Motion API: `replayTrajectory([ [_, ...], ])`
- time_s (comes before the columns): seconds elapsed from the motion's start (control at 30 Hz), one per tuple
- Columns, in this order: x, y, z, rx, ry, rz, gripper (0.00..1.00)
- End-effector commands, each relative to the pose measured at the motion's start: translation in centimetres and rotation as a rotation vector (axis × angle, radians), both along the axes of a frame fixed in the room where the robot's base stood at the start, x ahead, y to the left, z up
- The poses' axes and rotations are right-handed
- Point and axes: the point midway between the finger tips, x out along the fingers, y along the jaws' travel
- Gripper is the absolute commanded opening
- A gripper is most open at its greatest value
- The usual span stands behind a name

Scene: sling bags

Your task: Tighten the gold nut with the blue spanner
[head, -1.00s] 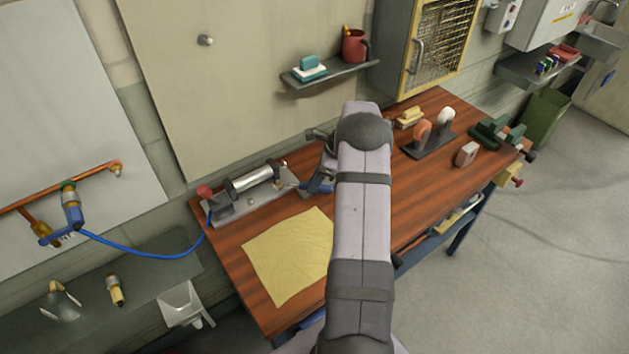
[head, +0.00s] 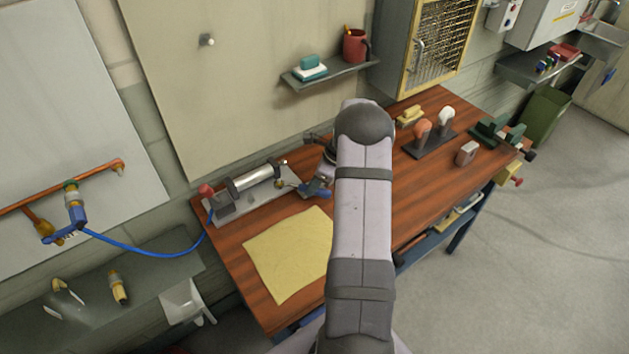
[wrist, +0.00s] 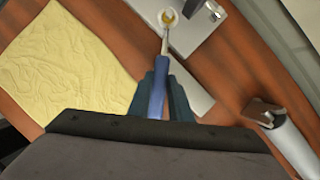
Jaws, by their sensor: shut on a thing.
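In the head view the gold nut (head: 279,184) is at the right end of the plate. The blue of the spanner (head: 318,192) shows just right of it, and my arm hides much of my gripper.
A metal cylinder (head: 253,178) is mounted on the plate (head: 262,204), with a red knob (head: 206,190) at its left. A yellow cloth (head: 290,255) lies in front. A wall shelf (head: 340,74) is behind. A dark stand with two knobs (head: 430,145) is to the right.

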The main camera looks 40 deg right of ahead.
Motion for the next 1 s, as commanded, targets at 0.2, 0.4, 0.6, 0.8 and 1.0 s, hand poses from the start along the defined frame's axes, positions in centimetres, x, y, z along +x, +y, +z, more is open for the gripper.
replayTrajectory([
  [0.2,-0.3,0.5,0.1,0.0,0.0,-0.049,0.0],
  [0.4,-0.4,0.5,0.0,0.0,0.0,-0.053,0.0],
  [0.6,-0.4,0.5,0.0,0.0,0.0,-0.056,0.0],
  [0.8,-0.7,1.1,0.2,0.001,0.0,-0.107,0.0],
  [1.0,-1.1,1.9,0.2,0.001,-0.001,-0.184,0.0],
])
